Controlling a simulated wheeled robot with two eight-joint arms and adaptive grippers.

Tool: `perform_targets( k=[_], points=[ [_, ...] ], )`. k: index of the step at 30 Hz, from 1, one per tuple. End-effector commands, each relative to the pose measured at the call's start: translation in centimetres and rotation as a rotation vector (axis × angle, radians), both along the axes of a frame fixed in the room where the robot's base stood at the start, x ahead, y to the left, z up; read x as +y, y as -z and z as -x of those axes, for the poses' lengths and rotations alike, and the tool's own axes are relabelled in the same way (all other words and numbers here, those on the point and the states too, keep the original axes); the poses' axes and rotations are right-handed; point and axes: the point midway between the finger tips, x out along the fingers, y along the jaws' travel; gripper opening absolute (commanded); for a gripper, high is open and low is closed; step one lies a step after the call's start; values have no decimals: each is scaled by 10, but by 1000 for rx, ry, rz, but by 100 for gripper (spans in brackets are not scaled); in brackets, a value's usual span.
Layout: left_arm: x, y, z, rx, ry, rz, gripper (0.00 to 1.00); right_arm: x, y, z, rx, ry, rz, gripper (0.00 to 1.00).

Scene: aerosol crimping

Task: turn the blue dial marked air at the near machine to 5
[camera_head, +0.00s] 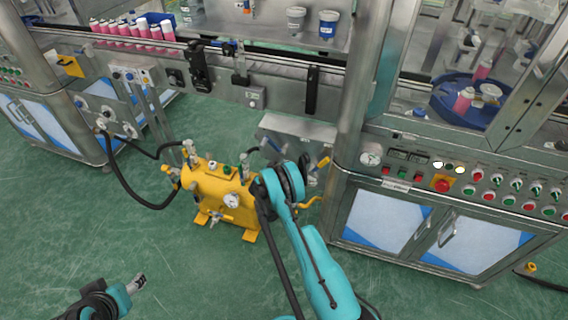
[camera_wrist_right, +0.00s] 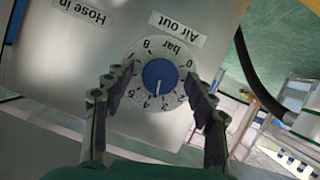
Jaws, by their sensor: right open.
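The blue dial (camera_wrist_right: 160,76) sits on a pale panel in the right wrist view, inside a white ring scale marked in bar. The lettering appears upside down, with an "Air out" label (camera_wrist_right: 178,28) beside the scale. The dial's white pointer line points down in the picture, at about 3. My right gripper (camera_wrist_right: 158,92) is open, its fingers on either side of the dial; I cannot tell whether they touch it. In the head view my right arm hides that gripper and the dial. My left gripper (camera_head: 137,283) is low at the left, away from the machines; its jaw opening is unclear.
A yellow tank (camera_head: 215,186) with a gauge and a black hose (camera_head: 130,192) stands on the green floor left of my right arm. A steel cabinet (camera_head: 375,222) with a button panel stands to the right.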

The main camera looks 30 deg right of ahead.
Motion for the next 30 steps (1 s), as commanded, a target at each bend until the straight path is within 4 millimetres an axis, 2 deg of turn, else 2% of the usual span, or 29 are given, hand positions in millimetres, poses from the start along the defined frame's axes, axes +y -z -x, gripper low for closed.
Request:
perform_targets(
  k=[2, 8, 20, 30],
  points=[
    [0, 0, 0, 0, 0, 0, 56, 0, 0, 0, 0, 0, 0, 56],
    [0, 0, 0, 0, 0, 0, 56, 0, 0, 0, 0, 0, 0, 6],
    [0, 0, 0, 0, 0, 0, 56, 0, -1, 1, -38, 0, -32, 6],
    [0, 0, 0, 0, 0, 0, 56, -2, -1, 3, -217, 1, -184, 6]
  ],
)
